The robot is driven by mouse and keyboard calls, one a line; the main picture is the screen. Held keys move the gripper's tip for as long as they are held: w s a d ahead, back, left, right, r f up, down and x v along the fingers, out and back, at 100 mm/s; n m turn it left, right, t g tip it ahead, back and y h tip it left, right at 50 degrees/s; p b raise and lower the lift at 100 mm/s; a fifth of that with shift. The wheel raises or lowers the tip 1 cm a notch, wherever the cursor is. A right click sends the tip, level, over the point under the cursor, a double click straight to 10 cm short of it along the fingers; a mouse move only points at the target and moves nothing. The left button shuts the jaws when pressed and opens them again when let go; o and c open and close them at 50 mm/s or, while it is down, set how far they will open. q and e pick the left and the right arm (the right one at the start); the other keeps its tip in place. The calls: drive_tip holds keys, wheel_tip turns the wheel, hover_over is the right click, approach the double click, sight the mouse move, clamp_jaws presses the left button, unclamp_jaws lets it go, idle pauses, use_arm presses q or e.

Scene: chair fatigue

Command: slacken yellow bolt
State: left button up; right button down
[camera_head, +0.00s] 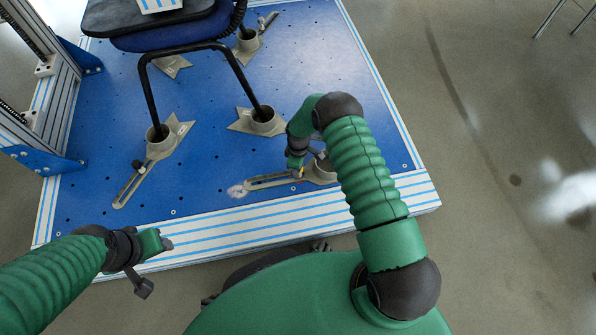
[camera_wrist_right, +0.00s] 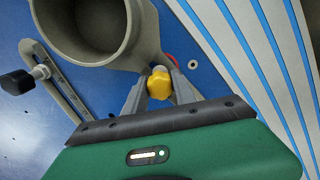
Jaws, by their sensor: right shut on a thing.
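The yellow bolt (camera_wrist_right: 159,83) shows in the right wrist view, between the two grey fingers of my right gripper (camera_wrist_right: 160,88), which is shut on it. The bolt sits beside a grey cup-shaped holder (camera_wrist_right: 75,50). In the head view, my right gripper (camera_head: 298,172) is low over the front right of the blue platform, beside the slotted bracket (camera_head: 265,183); a small bit of yellow shows there. My left gripper (camera_head: 165,241) is empty above the front left edge of the platform, and its finger gap cannot be made out.
A chair frame (camera_head: 150,95) stands with its legs in grey cup holders on the blue platform (camera_head: 200,165). A black knob (camera_wrist_right: 18,82) sits on a slotted bar in the right wrist view. A metal frame (camera_head: 58,90) rises at left.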

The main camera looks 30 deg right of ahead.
drive_tip(key=n, duration=0.6)
drive_tip(key=shift+n, duration=0.3)
drive_tip(key=n, duration=0.3)
drive_tip(key=shift+n, duration=0.3)
drive_tip(key=shift+n+b, duration=0.3)
drive_tip(key=shift+n, duration=0.1)
drive_tip(key=n, duration=0.3)
drive_tip(key=c, duration=1)
unclamp_jaws()
drive_tip(key=shift+c, duration=0.2)
